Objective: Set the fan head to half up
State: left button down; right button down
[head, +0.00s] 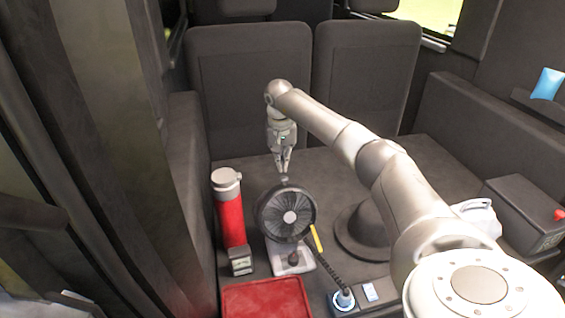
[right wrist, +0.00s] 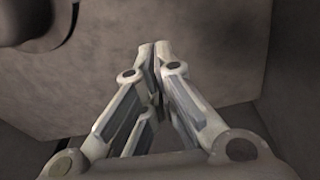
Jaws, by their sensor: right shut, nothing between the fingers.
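A small black fan head (head: 285,212) with a round grille and a pale hub stands on a light base (head: 291,260) in the middle of the head view. Its face points toward the head camera. My right gripper (head: 284,172) hangs fingers down just above and behind the top of the fan head. Whether the fingertips touch the fan cannot be told. In the right wrist view the right gripper's fingertips (right wrist: 160,48) are together with nothing between them, and the fan is not recognisable there. My left gripper is not in view.
A red cylinder with a grey cap (head: 230,210) stands left of the fan. A red tray (head: 266,297) lies in front. A blue plug (head: 344,299) with a dark cord is at front right. A dark box (head: 522,212) is far right. Seats (head: 250,85) stand behind.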

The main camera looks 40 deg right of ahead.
jog(key=shift+s+a+r+p, duration=0.35)
jog(key=shift+s+a, duration=0.25)
jog(key=shift+s, duration=0.15)
jog(key=shift+s+a+r+p, duration=0.25)
jog(key=shift+s+a+r, duration=0.05)
jog(key=shift+s+a, duration=0.35)
jog(key=shift+s+d+r, duration=0.1)
jog(key=shift+s, duration=0.05)
